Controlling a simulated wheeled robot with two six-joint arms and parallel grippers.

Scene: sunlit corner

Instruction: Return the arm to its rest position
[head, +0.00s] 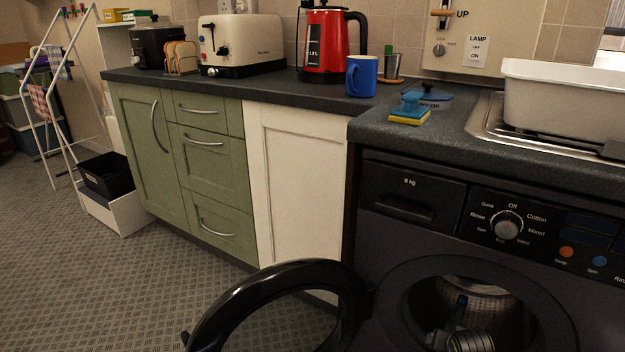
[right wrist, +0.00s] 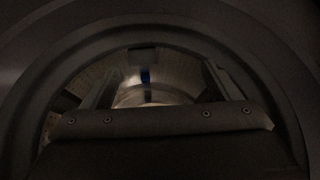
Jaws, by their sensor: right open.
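My right gripper (right wrist: 163,70) shows in the right wrist view, with its two fingers spread wide apart and nothing between them that I can make out. It faces into the round opening of the washing machine (head: 410,200). A small dark blue thing (right wrist: 146,77) shows at the back of the drum; I cannot tell what it is. In the head view the drum (head: 490,298) is partly visible, with a ringed grey part at its lower edge that may be mine. My left gripper is out of view.
The black washing machine door (head: 230,300) stands open to the left. On the worktop are a blue mug (head: 361,77), a red kettle (head: 323,45), a sponge (head: 410,117) and a white basin (head: 565,92). The floor (head: 100,280) at left is clear up to the drying rack (head: 45,95).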

